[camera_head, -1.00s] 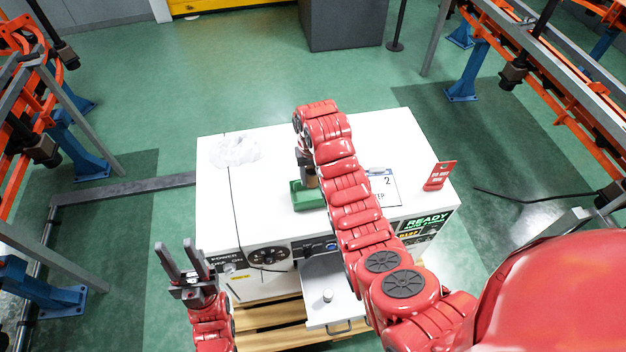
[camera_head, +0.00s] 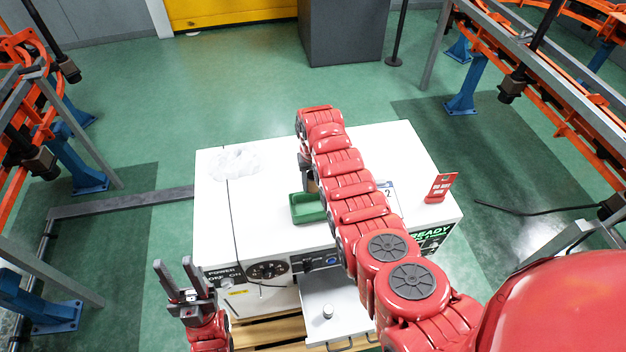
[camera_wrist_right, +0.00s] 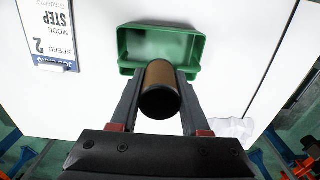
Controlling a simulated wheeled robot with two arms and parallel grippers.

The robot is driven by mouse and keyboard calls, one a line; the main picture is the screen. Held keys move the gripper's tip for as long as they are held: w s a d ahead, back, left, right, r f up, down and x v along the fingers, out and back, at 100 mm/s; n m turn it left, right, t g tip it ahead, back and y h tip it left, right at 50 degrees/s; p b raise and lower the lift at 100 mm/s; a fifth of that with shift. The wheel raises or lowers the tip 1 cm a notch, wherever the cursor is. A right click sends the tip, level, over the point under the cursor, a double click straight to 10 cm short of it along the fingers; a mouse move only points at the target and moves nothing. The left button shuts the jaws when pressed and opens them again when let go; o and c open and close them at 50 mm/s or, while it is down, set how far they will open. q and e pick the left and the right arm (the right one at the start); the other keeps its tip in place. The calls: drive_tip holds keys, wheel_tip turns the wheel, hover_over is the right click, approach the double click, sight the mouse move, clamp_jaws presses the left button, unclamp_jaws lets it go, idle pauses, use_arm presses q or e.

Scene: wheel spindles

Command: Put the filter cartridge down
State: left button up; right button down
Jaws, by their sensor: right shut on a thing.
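The filter cartridge (camera_wrist_right: 160,88) is a brown cylinder with a black end. It shows in the right wrist view between the fingers of my right gripper (camera_wrist_right: 160,98), which is shut on it. It lies in front of the green tray (camera_wrist_right: 197,50), overlapping the tray's near rim in that view; I cannot tell whether they touch. In the head view the green tray (camera_head: 308,210) sits on the white machine, and my right arm hides most of the cartridge and gripper. My left gripper (camera_head: 178,278) is open and empty, in front of the machine's left corner.
The white machine top (camera_head: 270,180) has free room around the tray. A crumpled clear wrap (camera_head: 235,162) lies at its back left and a red sign (camera_head: 440,187) stands at its right. A drawer with a knob (camera_head: 328,311) sticks out in front.

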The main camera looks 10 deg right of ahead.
drive_tip(key=shift+f, duration=0.2)
drive_tip(key=shift+f+b, duration=0.35)
drive_tip(key=shift+b, duration=0.05)
drive_tip(key=shift+c, duration=1.9)
unclamp_jaws()
drive_tip(key=shift+r, duration=0.1)
